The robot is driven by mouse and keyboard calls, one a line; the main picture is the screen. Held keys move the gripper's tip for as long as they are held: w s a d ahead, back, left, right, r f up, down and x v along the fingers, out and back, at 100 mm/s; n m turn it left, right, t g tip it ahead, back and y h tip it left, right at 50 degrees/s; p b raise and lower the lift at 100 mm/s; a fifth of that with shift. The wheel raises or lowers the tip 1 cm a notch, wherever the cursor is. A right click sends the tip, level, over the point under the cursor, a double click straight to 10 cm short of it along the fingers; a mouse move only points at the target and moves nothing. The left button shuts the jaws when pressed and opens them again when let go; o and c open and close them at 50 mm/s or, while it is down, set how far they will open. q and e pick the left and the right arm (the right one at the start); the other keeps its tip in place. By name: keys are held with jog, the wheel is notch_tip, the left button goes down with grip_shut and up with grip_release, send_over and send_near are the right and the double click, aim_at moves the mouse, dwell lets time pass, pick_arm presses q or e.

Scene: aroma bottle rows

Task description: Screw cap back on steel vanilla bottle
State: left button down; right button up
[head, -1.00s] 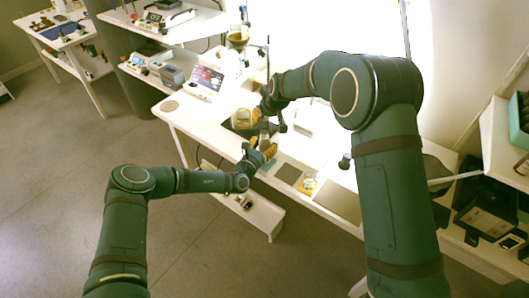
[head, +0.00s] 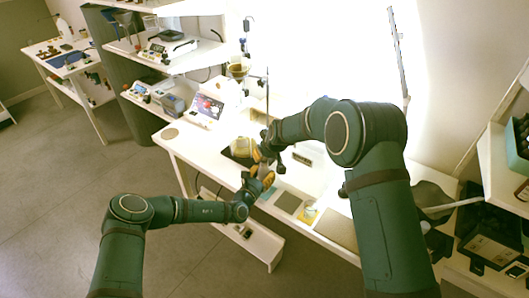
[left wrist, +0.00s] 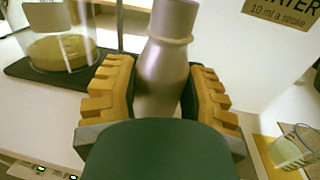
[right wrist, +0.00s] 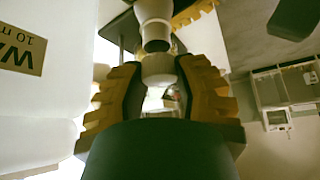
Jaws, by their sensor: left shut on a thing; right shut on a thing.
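The steel bottle (left wrist: 160,75) stands between the yellow fingers of my left gripper (left wrist: 158,100), which is shut on its body. Its narrower neck shows above the fingers. The right wrist view shows the bottle (right wrist: 153,12) with its neck toward the cap (right wrist: 158,69). My right gripper (right wrist: 160,95) is shut on this pale round cap. The cap is in line with the neck and very close; I cannot tell whether they touch or are threaded. In the head view, my right gripper (head: 264,152) is just above my left gripper (head: 262,178). No vanilla label is readable.
A glass with amber contents (left wrist: 60,50) stands on a dark mat beside the bottle. A white water container (right wrist: 30,95) is close to my right gripper. A small glass (left wrist: 296,148) stands on a yellow pad. The white table (head: 190,150) has bare room at its left end.

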aim_at(264, 176)
jog(key=shift+f, duration=0.1)
jog(key=shift+f, duration=0.8)
jog(key=shift+f, duration=0.55)
dwell(0.4)
